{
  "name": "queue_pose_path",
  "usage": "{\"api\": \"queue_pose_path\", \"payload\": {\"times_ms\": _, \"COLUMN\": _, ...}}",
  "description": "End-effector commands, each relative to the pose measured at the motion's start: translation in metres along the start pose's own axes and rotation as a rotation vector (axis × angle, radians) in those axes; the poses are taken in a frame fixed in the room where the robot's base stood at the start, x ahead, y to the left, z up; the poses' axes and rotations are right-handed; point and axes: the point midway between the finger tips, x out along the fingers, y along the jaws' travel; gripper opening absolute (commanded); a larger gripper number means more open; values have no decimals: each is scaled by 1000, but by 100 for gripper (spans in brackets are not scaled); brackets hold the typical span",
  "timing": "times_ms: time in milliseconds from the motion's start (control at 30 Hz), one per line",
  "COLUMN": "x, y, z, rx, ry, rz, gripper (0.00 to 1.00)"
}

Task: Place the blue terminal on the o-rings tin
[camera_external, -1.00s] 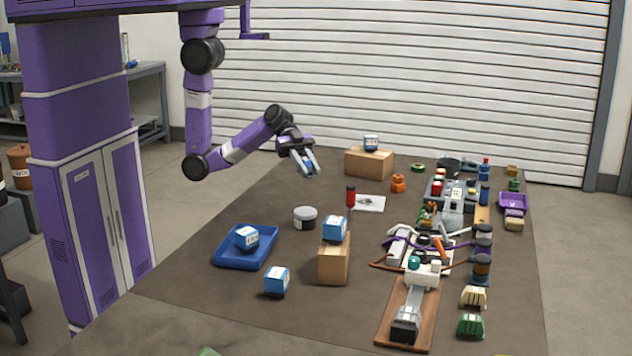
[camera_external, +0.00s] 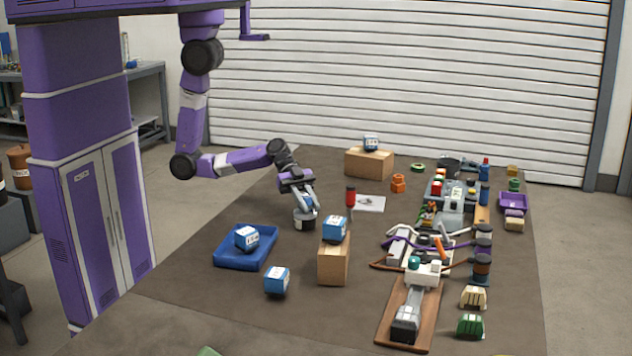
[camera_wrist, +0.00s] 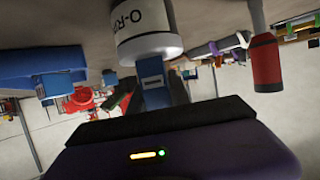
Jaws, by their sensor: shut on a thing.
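The blue tray (camera_external: 232,262) lies left of the tin. The near cardboard box (camera_external: 333,266) and an upright red-handled tool (camera_external: 351,197) stand to its right. The pump parts (camera_external: 425,272) crowd the right side. The table left of the far box (camera_external: 369,164) is clear.

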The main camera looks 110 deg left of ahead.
Motion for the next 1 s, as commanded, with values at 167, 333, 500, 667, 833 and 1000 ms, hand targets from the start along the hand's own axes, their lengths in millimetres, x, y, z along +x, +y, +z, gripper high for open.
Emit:
{"api": "queue_pose_path", "payload": {"times_ms": 167, "x": 1, "y": 0, "z": 2, "rx": 0, "ry": 0, "rz": 0, "gripper": 0}}
{"api": "queue_pose_path", "payload": {"times_ms": 333, "x": 1, "y": 0, "z": 2, "rx": 0, "ry": 0, "rz": 0, "gripper": 45}}
{"api": "queue_pose_path", "payload": {"times_ms": 500, "x": 1, "y": 0, "z": 2, "rx": 0, "ry": 0, "rz": 0, "gripper": 45}}
{"api": "queue_pose_path", "payload": {"times_ms": 667, "x": 0, "y": 0, "z": 1, "rx": 0, "ry": 0, "rz": 0, "gripper": 45}}
{"api": "queue_pose_path", "payload": {"times_ms": 833, "x": -12, "y": 0, "z": 0, "rx": -1, "ry": 0, "rz": -1, "gripper": 45}}
{"api": "queue_pose_path", "payload": {"times_ms": 1000, "x": -45, "y": -1, "z": 1, "rx": 0, "ry": 0, "rz": -3, "gripper": 45}}
